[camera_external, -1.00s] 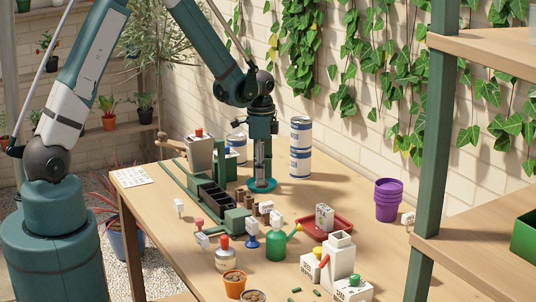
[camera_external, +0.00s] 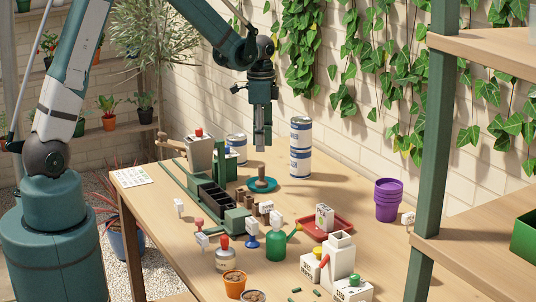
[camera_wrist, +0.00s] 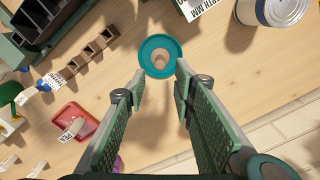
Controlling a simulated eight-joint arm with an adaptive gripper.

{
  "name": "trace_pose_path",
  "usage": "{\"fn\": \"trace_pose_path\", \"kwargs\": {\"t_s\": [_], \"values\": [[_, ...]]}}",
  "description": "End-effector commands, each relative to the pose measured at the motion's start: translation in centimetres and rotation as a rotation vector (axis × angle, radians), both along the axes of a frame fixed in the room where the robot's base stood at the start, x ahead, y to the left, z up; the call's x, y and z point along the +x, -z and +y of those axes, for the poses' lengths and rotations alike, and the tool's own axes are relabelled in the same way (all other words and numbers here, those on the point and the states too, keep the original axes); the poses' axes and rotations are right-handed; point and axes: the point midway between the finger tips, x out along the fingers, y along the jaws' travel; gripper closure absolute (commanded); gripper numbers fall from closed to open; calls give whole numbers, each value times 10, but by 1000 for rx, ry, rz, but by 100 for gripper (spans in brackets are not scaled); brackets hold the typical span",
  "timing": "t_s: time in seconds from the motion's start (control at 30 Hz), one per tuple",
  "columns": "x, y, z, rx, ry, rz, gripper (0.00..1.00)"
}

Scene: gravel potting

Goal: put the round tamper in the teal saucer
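The teal saucer (camera_external: 273,187) lies on the table left of the stacked cans. The round tamper (camera_external: 262,180), with a brown upright handle, stands in it. In the wrist view the teal saucer (camera_wrist: 150,42) shows from above, with the round tamper (camera_wrist: 159,63) inside its rim. My gripper (camera_external: 262,146) hangs above the saucer, clear of the tamper. In the wrist view my gripper (camera_wrist: 160,88) has its two green fingers wide apart and nothing between them. The tamper's foot is partly hidden by its handle in the wrist view.
Blue-and-white cans (camera_external: 301,160) are stacked behind the saucer to the right. A dark compartment box (camera_external: 215,196) and small brown blocks (camera_external: 241,194) are to the left. A red tray (camera_external: 312,232) and green watering can (camera_external: 276,246) are in front.

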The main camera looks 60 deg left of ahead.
Motion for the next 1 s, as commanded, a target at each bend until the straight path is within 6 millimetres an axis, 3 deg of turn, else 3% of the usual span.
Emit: {"fn": "trace_pose_path", "kwargs": {"t_s": [0.2, 1.0], "values": [[0, -10, 0, 0, 0, 0, 74], [0, -11, 0, 0, -1, -1, 74]]}}
